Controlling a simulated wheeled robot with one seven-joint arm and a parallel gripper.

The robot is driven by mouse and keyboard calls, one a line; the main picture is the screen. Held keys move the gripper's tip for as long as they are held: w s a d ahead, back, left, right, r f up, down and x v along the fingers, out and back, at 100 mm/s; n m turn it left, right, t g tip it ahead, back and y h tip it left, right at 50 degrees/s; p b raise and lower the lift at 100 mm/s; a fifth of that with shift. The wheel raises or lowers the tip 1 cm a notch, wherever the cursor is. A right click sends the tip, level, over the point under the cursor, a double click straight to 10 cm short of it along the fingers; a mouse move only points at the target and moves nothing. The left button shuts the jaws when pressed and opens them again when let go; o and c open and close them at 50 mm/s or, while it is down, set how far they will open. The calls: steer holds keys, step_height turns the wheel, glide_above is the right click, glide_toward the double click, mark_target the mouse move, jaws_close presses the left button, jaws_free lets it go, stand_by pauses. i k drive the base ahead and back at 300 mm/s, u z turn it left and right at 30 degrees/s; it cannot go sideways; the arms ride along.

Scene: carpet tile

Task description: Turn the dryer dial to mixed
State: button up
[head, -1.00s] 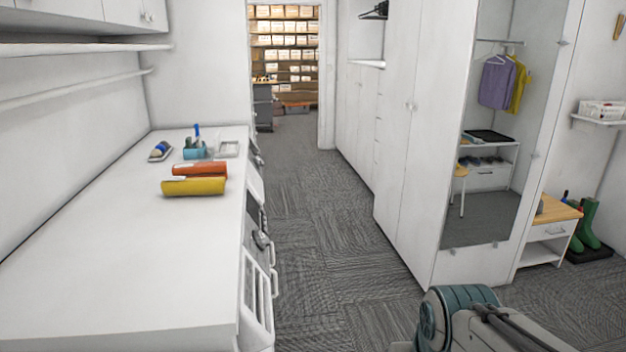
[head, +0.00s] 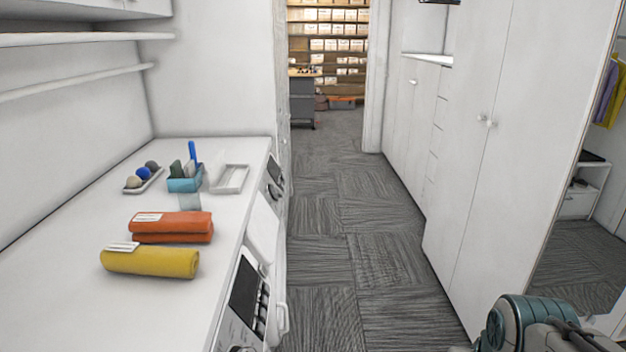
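Under the left counter, white appliances show their front panels edge-on. The nearer front panel (head: 246,300) has a dark display and several dark and silver controls; a round knob (head: 241,348) shows at the bottom edge. A farther panel (head: 273,182) also has a dark display and a dial-like part. I cannot tell which machine is the dryer, nor read any dial setting. Part of my arm shows at the bottom right; my gripper is out of view.
The white counter (head: 60,290) holds an orange rolled towel (head: 175,226), a yellow rolled towel (head: 155,262), a blue caddy (head: 185,180), a small tray with balls (head: 143,181) and a white frame-like tray (head: 230,179). White cabinets (head: 480,130) line the right. The carpeted aisle (head: 345,240) between is clear.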

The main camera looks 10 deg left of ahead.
mark_target(276, 190)
steer(key=u, duration=0.2)
steer(key=i, duration=1.55)
steer(key=u, duration=0.25)
steer(key=i, duration=0.7)
steer(key=u, duration=0.15)
